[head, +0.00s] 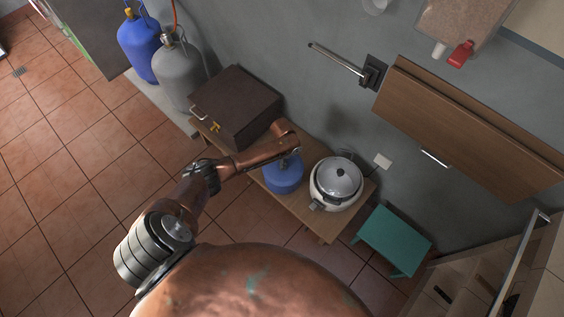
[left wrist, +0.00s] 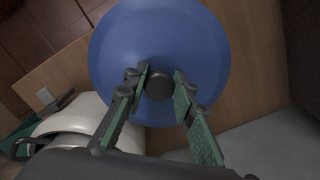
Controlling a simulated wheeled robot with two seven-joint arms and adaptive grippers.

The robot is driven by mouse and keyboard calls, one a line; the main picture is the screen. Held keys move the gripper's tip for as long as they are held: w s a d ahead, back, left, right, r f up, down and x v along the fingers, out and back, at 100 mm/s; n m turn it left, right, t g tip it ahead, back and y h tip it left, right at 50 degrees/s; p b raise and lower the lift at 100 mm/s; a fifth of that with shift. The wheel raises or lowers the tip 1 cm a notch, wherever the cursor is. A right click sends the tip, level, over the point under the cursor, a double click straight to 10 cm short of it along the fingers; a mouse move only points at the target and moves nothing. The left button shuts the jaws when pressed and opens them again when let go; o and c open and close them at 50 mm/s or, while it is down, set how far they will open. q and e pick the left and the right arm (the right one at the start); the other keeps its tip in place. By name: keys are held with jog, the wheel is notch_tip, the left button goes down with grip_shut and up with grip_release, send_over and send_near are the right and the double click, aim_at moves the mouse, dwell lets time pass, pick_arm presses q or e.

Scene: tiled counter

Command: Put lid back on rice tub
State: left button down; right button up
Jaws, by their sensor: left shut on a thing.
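A blue round tub (head: 284,183) stands on the wooden bench, left of the rice cooker. In the left wrist view, a blue round lid (left wrist: 125,45) with a dark knob (left wrist: 159,85) fills the middle. My left gripper (left wrist: 160,80) has its green-padded fingers on both sides of the knob and is shut on it. In the head view, the left gripper (head: 290,158) is at the tub's top, and my arm hides part of it. I cannot tell whether the lid rests on the tub or is just above it. My right gripper is in neither view.
A white rice cooker (head: 338,184) with a grey lid stands close right of the tub. A dark brown box (head: 237,106) is on the bench's (head: 313,219) left part. A teal stool (head: 394,239) stands right of the bench. Gas cylinders (head: 178,72) stand at the back left.

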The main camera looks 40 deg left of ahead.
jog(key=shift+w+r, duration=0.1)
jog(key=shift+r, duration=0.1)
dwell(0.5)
pick_arm(q)
jog(key=c, duration=1.5)
grip_release()
jog(key=shift+c, duration=0.2)
jog(key=shift+o, duration=0.2)
jog(key=o, duration=0.5)
jog(key=shift+c, duration=0.2)
jog(key=shift+r+p, duration=3.05)
jog(key=shift+r, duration=0.5)
jog(key=shift+f, duration=0.1)
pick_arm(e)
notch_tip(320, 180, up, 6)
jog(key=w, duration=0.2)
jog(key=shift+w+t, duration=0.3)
